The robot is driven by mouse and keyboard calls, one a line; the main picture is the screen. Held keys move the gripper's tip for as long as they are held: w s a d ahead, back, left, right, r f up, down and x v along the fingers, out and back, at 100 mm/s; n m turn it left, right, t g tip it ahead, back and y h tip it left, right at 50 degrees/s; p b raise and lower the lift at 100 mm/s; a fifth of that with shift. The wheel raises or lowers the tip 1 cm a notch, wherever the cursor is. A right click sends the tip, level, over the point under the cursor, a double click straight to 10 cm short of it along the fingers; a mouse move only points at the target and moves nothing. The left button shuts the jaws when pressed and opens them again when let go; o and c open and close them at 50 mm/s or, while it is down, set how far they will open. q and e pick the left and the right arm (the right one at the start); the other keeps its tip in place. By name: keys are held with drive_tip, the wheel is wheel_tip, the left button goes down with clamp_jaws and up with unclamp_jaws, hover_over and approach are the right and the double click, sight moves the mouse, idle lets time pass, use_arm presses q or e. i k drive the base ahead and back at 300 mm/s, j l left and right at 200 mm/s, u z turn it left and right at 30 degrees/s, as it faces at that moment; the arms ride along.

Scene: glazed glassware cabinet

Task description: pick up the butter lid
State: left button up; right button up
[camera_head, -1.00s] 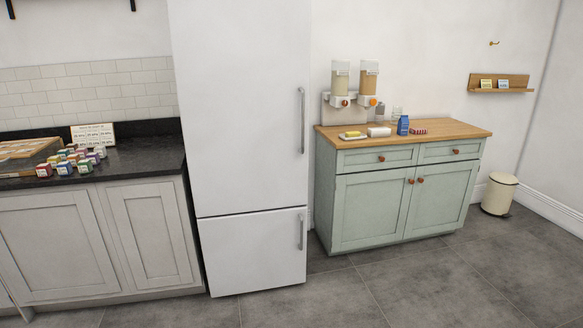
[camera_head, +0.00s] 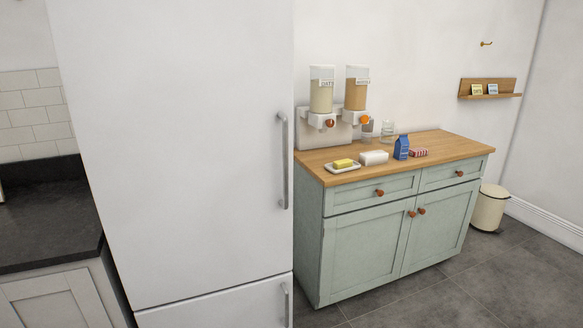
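The white block-shaped thing that looks like the butter lid (camera_head: 374,157) rests on the wooden top (camera_head: 452,146) of the green cabinet. Just left of it, yellow butter (camera_head: 343,163) sits on a white dish (camera_head: 342,169), uncovered. The lid and the dish are apart by a small gap. Neither of my grippers shows in the head view.
A blue carton (camera_head: 401,148), a red-striped item (camera_head: 419,152) and a glass jar (camera_head: 387,131) stand right of the lid. Two dispensers (camera_head: 321,92) are behind. A tall white fridge (camera_head: 185,140) stands left of the cabinet (camera_head: 365,248). Open floor lies in front.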

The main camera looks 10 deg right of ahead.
sight(369, 159)
drive_tip(key=i+l+z, duration=0.1)
drive_tip(key=z, duration=0.3)
drive_tip(key=i+z, duration=0.6)
drive_tip(key=z, duration=0.15)
drive_tip(key=i+j+z, duration=0.1)
drive_tip(key=z, duration=0.25)
drive_tip(key=i+z, duration=0.2)
drive_tip(key=i, duration=0.7)
